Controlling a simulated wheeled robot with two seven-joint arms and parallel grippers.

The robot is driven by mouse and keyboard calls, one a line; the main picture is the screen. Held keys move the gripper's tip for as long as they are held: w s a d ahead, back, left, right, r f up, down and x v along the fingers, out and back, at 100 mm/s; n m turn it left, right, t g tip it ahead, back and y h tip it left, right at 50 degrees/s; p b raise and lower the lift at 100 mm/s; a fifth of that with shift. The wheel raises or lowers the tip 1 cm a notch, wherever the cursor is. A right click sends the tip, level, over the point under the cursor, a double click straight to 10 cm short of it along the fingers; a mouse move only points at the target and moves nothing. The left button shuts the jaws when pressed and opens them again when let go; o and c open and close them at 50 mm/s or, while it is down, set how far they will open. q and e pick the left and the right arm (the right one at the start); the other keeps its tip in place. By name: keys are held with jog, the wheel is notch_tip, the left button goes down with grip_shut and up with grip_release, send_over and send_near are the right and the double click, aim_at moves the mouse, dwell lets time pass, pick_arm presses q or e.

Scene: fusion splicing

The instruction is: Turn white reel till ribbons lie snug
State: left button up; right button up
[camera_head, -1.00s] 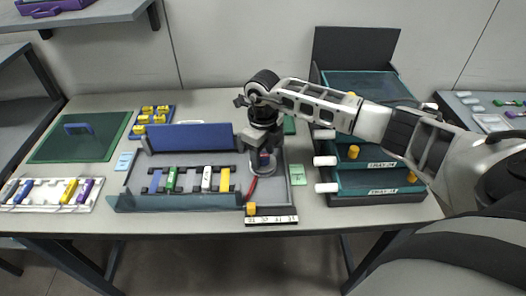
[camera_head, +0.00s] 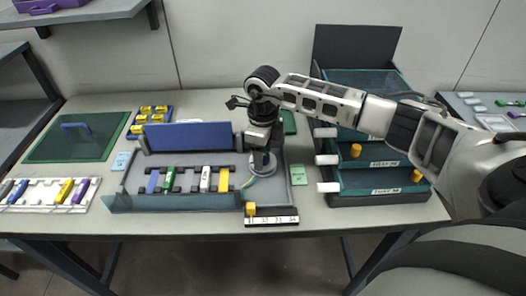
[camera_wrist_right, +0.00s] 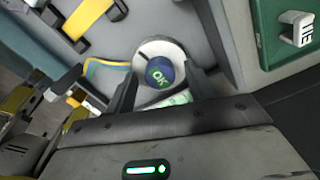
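In the head view the reel (camera_head: 266,170) sits at the right end of the grey tray, partly hidden by my gripper. Yellow and blue ribbons (camera_wrist_right: 92,66) curve in to the reel's side. My right gripper (camera_wrist_right: 163,80) points down over the reel, with its two fingers on either side of the knob and small gaps beside it. My left gripper is not in view.
The grey tray (camera_head: 205,160) holds a row of coloured pieces (camera_head: 206,178) left of the reel. A labelled strip with an orange block (camera_head: 250,209) lies at its front. Drawers with white handles (camera_head: 327,160) stand to the right.

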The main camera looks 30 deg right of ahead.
jog(key=shift+r, duration=0.1)
jog(key=shift+r, duration=0.25)
notch_tip(320, 180, up, 15)
jog(key=b, duration=0.1)
jog(key=shift+r+b, duration=0.15)
jog(key=shift+b, duration=0.2)
dwell(0.4)
